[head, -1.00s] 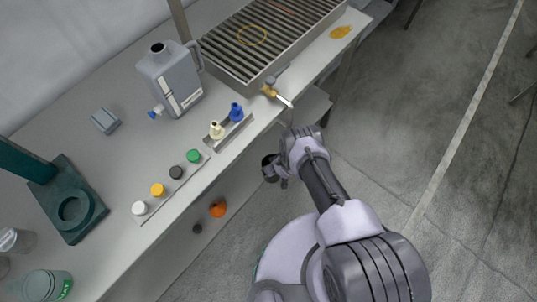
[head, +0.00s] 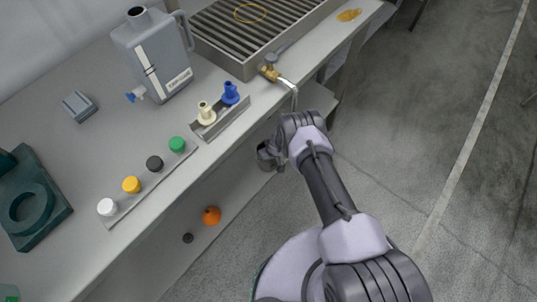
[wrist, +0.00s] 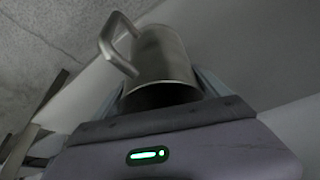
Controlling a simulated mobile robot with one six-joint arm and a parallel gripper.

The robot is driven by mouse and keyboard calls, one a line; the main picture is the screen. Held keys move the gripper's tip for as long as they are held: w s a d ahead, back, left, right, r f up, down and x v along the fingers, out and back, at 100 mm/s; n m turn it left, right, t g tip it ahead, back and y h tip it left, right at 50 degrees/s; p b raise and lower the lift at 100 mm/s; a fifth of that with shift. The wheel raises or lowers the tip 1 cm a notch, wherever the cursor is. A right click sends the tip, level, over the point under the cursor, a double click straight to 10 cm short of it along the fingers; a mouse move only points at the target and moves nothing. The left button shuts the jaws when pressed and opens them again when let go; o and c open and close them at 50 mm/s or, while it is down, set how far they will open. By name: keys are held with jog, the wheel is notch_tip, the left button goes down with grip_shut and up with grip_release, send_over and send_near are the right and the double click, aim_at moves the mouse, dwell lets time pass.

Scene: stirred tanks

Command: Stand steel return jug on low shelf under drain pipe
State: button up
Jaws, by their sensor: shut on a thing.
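The steel jug (head: 265,156) is in my gripper (head: 281,160), held beside the bench's front edge in the head view. In the wrist view the jug (wrist: 163,58) fills the middle, with its loop handle at the upper left and the jaws (wrist: 163,92) on either side. The drain pipe (head: 291,84) runs from a brass valve at the grated tank's front corner and bends down. The jug is below and left of it in the picture, apart from it. The low shelf (head: 319,104) shows partly below the bench top; my arm hides some of it.
The grated tank (head: 247,68) stands on the bench. A grey canister (head: 155,60), blue and cream fittings in a holder (head: 221,122) and a row of coloured caps (head: 154,163) line the bench. An orange ball-like thing (head: 211,215) is lower down.

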jog(key=o, duration=1.4)
jog(key=p+v, duration=1.1)
jog(key=p, duration=0.3)
jog(key=shift+r, duration=0.4)
jog(key=shift+s+d+r, duration=0.1)
jog(key=shift+s+r, duration=0.1)
jog(key=shift+r, duration=0.05)
jog(key=shift+f, duration=0.1)
